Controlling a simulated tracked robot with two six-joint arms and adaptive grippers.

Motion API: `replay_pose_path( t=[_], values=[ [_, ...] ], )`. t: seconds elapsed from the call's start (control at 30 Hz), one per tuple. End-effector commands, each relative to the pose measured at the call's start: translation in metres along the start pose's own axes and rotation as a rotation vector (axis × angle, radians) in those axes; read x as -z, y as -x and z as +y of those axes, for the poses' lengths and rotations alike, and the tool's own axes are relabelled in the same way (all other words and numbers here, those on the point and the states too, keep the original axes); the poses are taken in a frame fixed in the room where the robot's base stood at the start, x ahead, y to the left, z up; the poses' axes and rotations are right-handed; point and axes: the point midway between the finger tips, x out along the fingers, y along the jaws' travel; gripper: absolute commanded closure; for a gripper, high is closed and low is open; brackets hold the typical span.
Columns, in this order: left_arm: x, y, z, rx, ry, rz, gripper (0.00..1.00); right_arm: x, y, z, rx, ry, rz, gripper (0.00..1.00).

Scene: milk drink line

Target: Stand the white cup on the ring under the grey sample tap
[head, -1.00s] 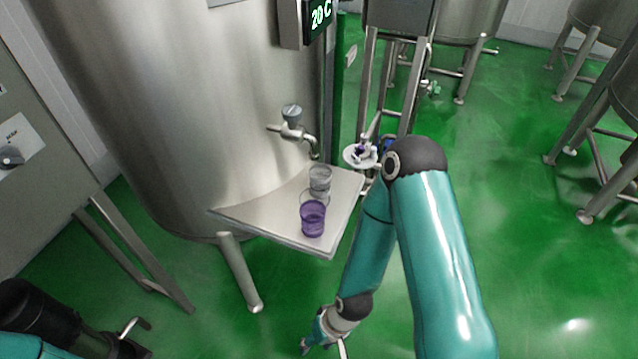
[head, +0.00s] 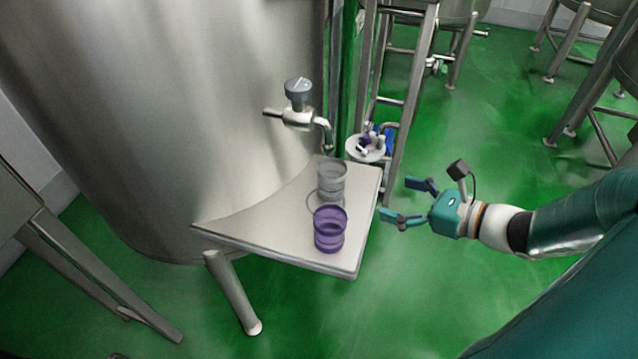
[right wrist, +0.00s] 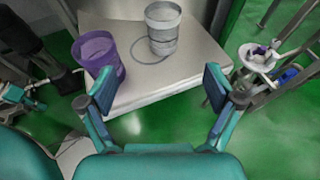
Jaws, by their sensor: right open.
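A translucent greyish-white cup (head: 331,182) stands upright on the shelf below the spout of the grey-knobbed sample tap (head: 299,112). A thin grey ring (head: 309,203) is marked on the shelf at its foot. The cup also shows in the right wrist view (right wrist: 162,30). A purple cup (head: 330,230) stands in front of it, nearer the shelf's front edge. My right gripper (head: 402,201) is open and empty, just off the shelf's right edge, pointing at the cups.
The metal shelf (head: 270,238) is attached to a large steel tank (head: 200,130). A white round dish with small parts (head: 357,153) sits behind the shelf's right corner, near steel frame legs (head: 412,95). Green floor is clear right of the shelf.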

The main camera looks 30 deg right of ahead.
Motion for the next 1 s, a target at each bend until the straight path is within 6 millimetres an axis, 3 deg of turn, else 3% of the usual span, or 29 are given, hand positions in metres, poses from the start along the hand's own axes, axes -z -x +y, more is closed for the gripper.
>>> replay_pose_path(
  t=[0.17,0.6,1.0],
  values=[
    [0.000,-0.003,-0.001,0.000,0.000,-0.001,1.00,-0.010,-0.015,-0.004,0.017,-0.007,-0.036,0.09],
    [0.000,-0.011,-0.004,0.000,0.000,0.000,1.00,-0.013,-0.104,-0.002,0.003,-0.004,-0.031,0.09],
    [0.000,-0.011,-0.004,0.000,0.000,0.000,1.00,-0.016,-0.137,-0.001,0.003,-0.003,-0.029,0.09]
  ],
)
